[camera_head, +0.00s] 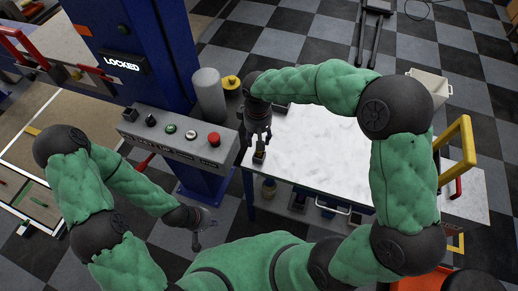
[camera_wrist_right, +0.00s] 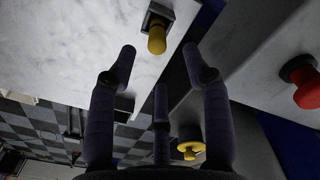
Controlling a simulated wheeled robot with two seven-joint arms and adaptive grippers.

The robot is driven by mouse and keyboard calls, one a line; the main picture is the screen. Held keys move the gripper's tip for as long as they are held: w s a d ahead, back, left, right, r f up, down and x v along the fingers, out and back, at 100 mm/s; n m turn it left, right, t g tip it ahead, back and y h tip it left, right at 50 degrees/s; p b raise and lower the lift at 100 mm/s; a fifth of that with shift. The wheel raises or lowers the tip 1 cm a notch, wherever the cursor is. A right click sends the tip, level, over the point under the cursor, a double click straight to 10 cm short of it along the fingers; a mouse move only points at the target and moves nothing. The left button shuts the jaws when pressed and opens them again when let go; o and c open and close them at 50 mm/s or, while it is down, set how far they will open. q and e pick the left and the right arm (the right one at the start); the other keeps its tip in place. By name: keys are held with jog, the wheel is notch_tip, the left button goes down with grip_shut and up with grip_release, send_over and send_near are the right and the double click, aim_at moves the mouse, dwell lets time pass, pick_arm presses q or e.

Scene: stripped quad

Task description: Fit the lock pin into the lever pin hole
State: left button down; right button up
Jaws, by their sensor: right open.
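A yellow-knobbed piece (camera_wrist_right: 157,40), which looks like the lock pin, sits in a dark holder (camera_wrist_right: 158,14) near the white table's edge. The dark holder also shows in the head view (camera_head: 259,157), just below my right gripper. My right gripper (camera_head: 262,140) hangs over the table's left edge. In the right wrist view it is open (camera_wrist_right: 160,65), with nothing between its fingers; the yellow knob is beyond the fingertips, apart from them. My left gripper (camera_head: 198,235) hangs low, away from the table; its opening is unclear. I cannot make out the lever pin hole.
A grey control panel (camera_head: 175,138) with a red button (camera_head: 213,139) stands left of the white table (camera_head: 330,150). Behind it are a grey cylinder (camera_head: 208,95), a yellow knob (camera_head: 231,83) and a blue column with a LOCKED sign (camera_head: 122,62). A yellow handle (camera_head: 462,145) rises at right.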

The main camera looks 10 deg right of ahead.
notch_tip(320, 180, down, 3)
jog(key=shift+w+a+f, duration=0.1)
jog(key=shift+w, duration=0.05)
jog(key=shift+w+f, duration=0.2)
jog(key=shift+f, duration=0.15)
jog(key=shift+s+f+b, duration=0.25)
jog(key=shift+f+b, duration=0.1)
jog(key=shift+f, duration=0.05)
jog(key=f, duration=0.2)
jog(key=f+b, duration=0.1)
jog(key=f, duration=0.1)
jog(key=shift+d+f, duration=0.1)
jog(key=shift+d, duration=0.15)
pick_arm(q)
jog(key=shift+w+a+f, duration=0.1)
jog(key=shift+w+f, duration=0.15)
jog(key=shift+f, duration=0.75)
pick_arm(e)
grip_shut()
